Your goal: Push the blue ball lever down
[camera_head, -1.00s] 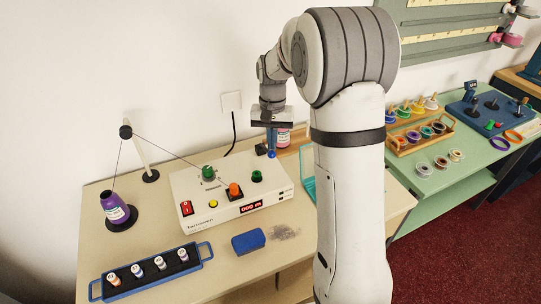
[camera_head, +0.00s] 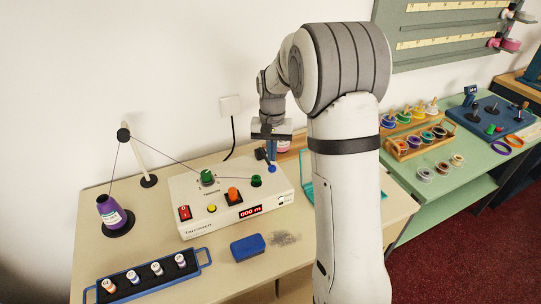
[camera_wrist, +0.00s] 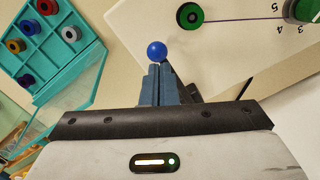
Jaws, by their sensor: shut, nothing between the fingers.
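The blue ball lever has a small glossy blue ball (camera_head: 272,169) at the right end of the white winding machine (camera_head: 215,215); most of its arm is hidden. My gripper (camera_head: 272,158) points down from above, its fingers shut and empty, tips at the top of the ball. In the wrist view the ball (camera_wrist: 156,50) shows just beyond the closed fingertips (camera_wrist: 158,68), seemingly touching them. A dark lever part shows beside the fingers.
The machine carries green posts (camera_head: 256,181), an orange knob (camera_head: 233,195), a red switch (camera_head: 185,212) and a display reading 000 m. A thread runs from a purple cone (camera_head: 110,213) to the machine. A teal tray (camera_wrist: 45,60) lies close to my gripper.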

